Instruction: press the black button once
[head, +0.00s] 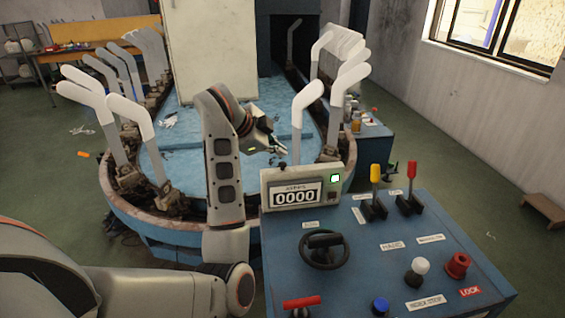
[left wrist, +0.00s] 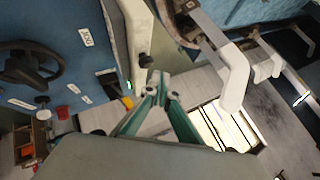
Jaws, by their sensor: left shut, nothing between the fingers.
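The black button (head: 282,165) is a small dark knob on top of the beige counter box (head: 265,194), near its left end. The counter display reads 0000. The button also shows in the left wrist view (left wrist: 145,60), projecting from the box edge. My left gripper (head: 283,150) is shut and empty, above and behind the counter box. In the left wrist view its fingertips (left wrist: 161,92) meet close to the button in the picture, with a visible gap. My right gripper is not in view.
The blue control panel (head: 350,255) carries a black handwheel (head: 325,248), yellow (head: 375,174) and red (head: 412,172) levers, and several knobs. White sock forms (head: 308,95) stand around the oval machine behind, one close to my left gripper.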

